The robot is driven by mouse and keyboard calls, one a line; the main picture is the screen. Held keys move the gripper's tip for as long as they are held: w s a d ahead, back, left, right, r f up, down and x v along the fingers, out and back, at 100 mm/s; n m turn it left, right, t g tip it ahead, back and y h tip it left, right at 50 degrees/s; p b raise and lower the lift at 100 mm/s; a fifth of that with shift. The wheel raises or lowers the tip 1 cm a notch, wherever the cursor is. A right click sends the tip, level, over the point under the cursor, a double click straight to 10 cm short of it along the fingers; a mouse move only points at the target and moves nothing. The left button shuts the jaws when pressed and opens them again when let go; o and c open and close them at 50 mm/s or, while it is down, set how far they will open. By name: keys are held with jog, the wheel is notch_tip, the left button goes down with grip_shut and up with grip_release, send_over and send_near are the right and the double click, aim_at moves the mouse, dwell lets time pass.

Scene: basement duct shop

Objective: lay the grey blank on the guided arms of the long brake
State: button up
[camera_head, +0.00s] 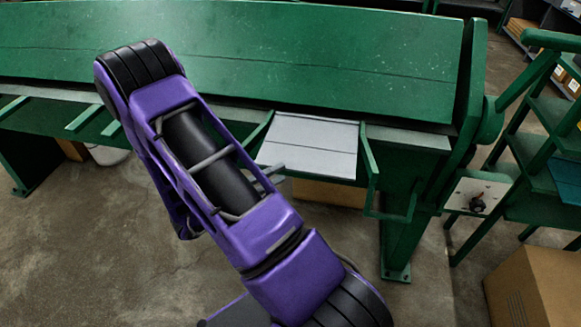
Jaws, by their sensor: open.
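The grey blank (312,133), a pale flat sheet with a line across it, lies at the front edge of the long green brake (300,45). It rests between two green guided arms, the left one (259,130) and the right one (369,158). Its far edge is at the brake's bed. My gripper (274,175) is mostly hidden behind my purple arm. Two grey finger ends show just beside the blank's near left corner, open and apart from each other. Whether they touch the blank cannot be told.
More green arms (88,116) stick out from the brake at left. A control plate with a black knob (477,203) is at the brake's right end. A green rack (545,150) stands at right, and a cardboard box (540,285) at lower right. The floor in front is clear.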

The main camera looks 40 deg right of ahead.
jog(key=a, duration=0.6)
dwell(0.3)
